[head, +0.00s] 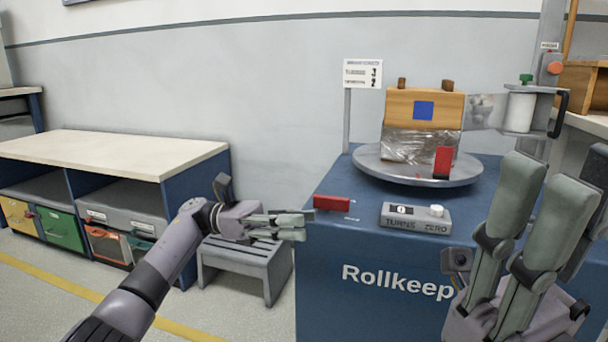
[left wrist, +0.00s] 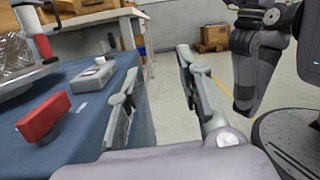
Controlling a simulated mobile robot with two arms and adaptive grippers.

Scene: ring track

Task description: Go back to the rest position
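My left gripper (head: 298,228) is at the left front edge of the blue Rollkeep cabinet (head: 330,290), pointing right. The left wrist view shows its two fingers (left wrist: 155,75) apart with nothing between them. My right gripper (head: 540,172) is large at the lower right, in front of the cabinet. Its fingers point up, with a gap and nothing seen between them. A tan box (head: 400,108) with a blue square stands on the round turntable (head: 400,175), its lower part wrapped in clear film. A red block (head: 443,162) stands upright in front of the box.
A red block (head: 331,203) and a grey counter unit (head: 415,218) lie on the cabinet top near my left gripper. A film roll (head: 519,112) stands behind, at the right. A grey step stool (head: 245,262) and a workbench (head: 110,152) are at the left.

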